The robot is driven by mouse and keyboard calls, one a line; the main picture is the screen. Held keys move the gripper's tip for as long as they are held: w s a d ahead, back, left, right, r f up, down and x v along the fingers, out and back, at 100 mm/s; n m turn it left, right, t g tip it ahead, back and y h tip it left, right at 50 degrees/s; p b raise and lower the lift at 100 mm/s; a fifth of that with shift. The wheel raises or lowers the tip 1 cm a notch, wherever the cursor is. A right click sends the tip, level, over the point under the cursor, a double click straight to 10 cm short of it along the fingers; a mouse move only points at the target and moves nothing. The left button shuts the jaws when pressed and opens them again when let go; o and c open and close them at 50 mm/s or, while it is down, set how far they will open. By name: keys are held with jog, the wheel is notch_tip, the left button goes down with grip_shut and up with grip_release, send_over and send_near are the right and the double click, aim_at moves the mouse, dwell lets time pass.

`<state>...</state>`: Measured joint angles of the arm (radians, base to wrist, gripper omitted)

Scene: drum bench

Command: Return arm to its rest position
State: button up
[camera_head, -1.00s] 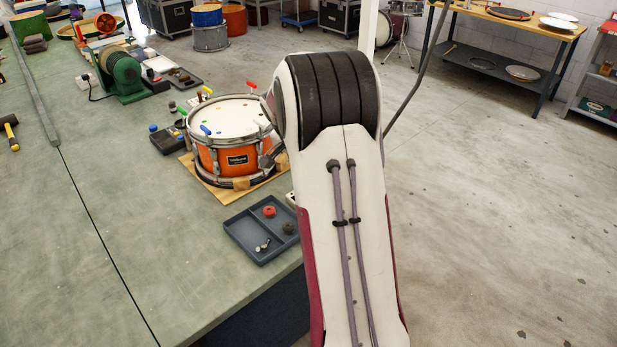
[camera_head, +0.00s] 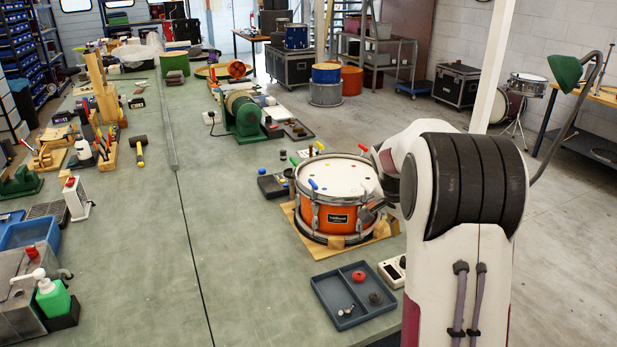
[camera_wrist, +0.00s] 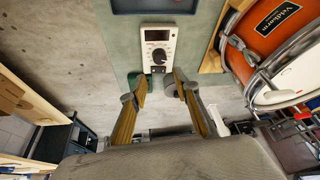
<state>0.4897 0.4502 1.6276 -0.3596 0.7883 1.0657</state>
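My gripper (camera_wrist: 160,88) shows in the wrist view with its two fingers apart and nothing between them. A white meter with a dial (camera_wrist: 158,48) lies on the bench just beyond the fingertips in that view, apart from them as far as I can tell. In the head view my arm rises at the right, and its dark banded joint hides most of the gripper. A grey part of my arm's end shows beside the orange drum (camera_head: 337,219); whether they touch is unclear. The drum also shows at the right of the wrist view (camera_wrist: 275,30).
A blue-grey tray (camera_head: 318,290) with small parts sits near the bench's front right edge, beside the meter (camera_head: 388,273). A green-based machine (camera_head: 243,115) stands farther back. Tools line the left side. The bench middle (camera_head: 240,240) is clear. Open floor lies right of the bench.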

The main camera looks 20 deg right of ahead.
jog(key=shift+n, duration=0.4)
jog(key=s+a+r+n+t+y, duration=0.1)
jog(key=s+a+r+n, duration=0.2)
jog(key=s+a, duration=0.6)
jog(key=s+a+r+n+t+y, duration=0.1)
jog(key=s+a+r+n, duration=0.2)
jog(key=s+a+n, duration=0.3)
jog(key=s+a+r+n+t+y, duration=0.1)
jog(key=s+a+n, duration=0.4)
jog(key=s+a, duration=0.7)
jog(key=a+r+y, duration=0.1)
jog(key=a+r, duration=0.1)
jog(key=a, duration=0.5)
jog(key=shift+r+n+t, duration=0.25)
jog(key=shift+n+t, duration=0.05)
jog(key=shift+t, duration=0.1)
jog(key=shift+s, duration=0.1)
